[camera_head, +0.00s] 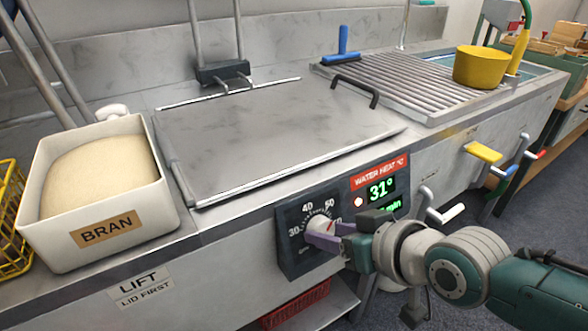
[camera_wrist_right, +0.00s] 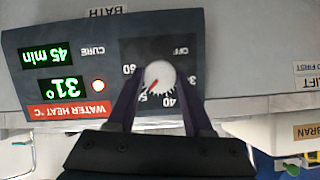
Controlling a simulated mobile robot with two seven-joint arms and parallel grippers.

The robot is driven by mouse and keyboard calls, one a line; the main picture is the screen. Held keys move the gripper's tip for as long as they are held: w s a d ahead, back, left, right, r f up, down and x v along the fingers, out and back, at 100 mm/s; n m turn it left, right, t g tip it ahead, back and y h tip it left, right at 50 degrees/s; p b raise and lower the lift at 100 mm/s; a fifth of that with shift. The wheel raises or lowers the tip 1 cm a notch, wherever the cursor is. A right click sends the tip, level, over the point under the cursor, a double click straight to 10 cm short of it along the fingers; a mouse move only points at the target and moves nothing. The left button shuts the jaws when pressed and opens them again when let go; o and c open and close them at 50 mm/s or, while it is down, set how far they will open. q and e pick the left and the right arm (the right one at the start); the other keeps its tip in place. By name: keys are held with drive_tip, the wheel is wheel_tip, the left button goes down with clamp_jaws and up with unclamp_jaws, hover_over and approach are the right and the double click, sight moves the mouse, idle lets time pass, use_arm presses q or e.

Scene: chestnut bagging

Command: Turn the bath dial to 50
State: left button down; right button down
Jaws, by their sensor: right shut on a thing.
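The bath dial (camera_head: 318,228) is a white round knob on a dark plate (camera_head: 293,262) on the front of the steel bath. My right gripper (camera_head: 324,236) is shut on the knob, its purple fingers on either side. The knob also shows between the fingertips in the right wrist view (camera_wrist_right: 159,77), upside down. Its red pointer (camera_wrist_right: 153,84) aims between the 60 and 40 marks, about where 50 lies. The display (camera_head: 381,190) reads 31°, with a red light beside it. My left gripper is not in view.
A flat steel lid (camera_head: 270,130) covers the bath. A white bran bin (camera_head: 165,205) stands at the left. A ribbed drain board (camera_head: 400,82) with a yellow pot (camera_head: 481,68) is at the back right. Coloured lever handles (camera_head: 483,152) jut from the front.

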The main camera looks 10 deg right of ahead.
drive_tip(key=shift+c, duration=1.5)
unclamp_jaws()
drive_tip(key=p+v, duration=0.5)
drive_tip(key=v, duration=0.5)
drive_tip(key=s+a+r+g+p, duration=0.3)
drive_tip(key=s+a+r+p, duration=0.1)
drive_tip(key=s+r+p, duration=0.35)
drive_tip(key=s+d+r+g+h+p, duration=0.2)
drive_tip(key=s+d+r+p, duration=0.1)
drive_tip(key=s+r, duration=0.3)
drive_tip(key=s+d+r+g+h+p, duration=0.25)
drive_tip(key=s+r, duration=0.25)
drive_tip(key=r, duration=0.3)
drive_tip(key=w+p+v, duration=0.2)
drive_tip(key=p+v, duration=0.9)
drive_tip(key=p, duration=0.1)
drive_tip(key=w+r+p+v, duration=0.1)
drive_tip(key=w+p+v, duration=0.2)
drive_tip(key=p+v, duration=0.9)
drive_tip(key=w+d+r+p+v, duration=0.1)
drive_tip(key=w+p+v, duration=0.2)
drive_tip(key=p+v, duration=0.8)
drive_tip(key=shift+w+d+t+p, duration=0.25)
drive_tip(key=shift+t+p, duration=0.2)
drive_tip(key=shift+p, duration=0.35)
